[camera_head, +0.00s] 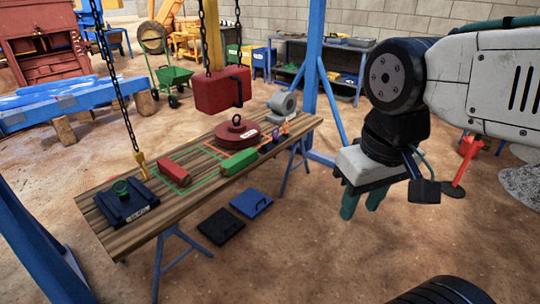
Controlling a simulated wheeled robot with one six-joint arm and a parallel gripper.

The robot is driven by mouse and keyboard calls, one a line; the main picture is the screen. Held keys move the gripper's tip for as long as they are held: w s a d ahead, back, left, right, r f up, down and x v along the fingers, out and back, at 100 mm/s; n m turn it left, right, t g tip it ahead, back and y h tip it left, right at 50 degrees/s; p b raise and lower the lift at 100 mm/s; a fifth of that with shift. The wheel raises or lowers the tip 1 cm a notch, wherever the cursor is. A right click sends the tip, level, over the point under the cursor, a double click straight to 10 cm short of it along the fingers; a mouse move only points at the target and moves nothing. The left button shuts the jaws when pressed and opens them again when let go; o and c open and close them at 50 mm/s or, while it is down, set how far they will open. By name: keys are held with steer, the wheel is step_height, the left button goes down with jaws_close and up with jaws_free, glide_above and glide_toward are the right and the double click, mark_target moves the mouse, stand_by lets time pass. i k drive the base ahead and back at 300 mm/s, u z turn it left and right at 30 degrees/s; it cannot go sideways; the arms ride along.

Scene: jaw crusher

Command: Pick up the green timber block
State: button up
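The green timber block (239,162) lies on the wooden trestle bench (158,222), near its front edge and right of its middle. A similar red block (172,170) lies to its left on the same bench. My gripper (362,205) hangs at the right of the view, well to the right of the bench and apart from the green block. Its two green fingers point down with a gap between them, and nothing shows between them.
A round dark red weight (238,134) sits behind the green block. A red block (222,90) hangs on chains above the bench. A blue post (314,60) stands behind the bench. Black and blue plates (221,226) lie on the floor. The dirt floor below my gripper is clear.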

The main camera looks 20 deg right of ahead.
mark_target(232, 166)
steer(key=z, duration=0.8)
steer(key=i, duration=0.85)
steer(key=z, duration=0.9)
steer(key=i, duration=1.15)
steer(key=u, duration=0.35)
steer(key=i, duration=0.85)
steer(key=u, duration=1.3)
steer(key=i, duration=0.55)
steer(key=u, duration=0.55)
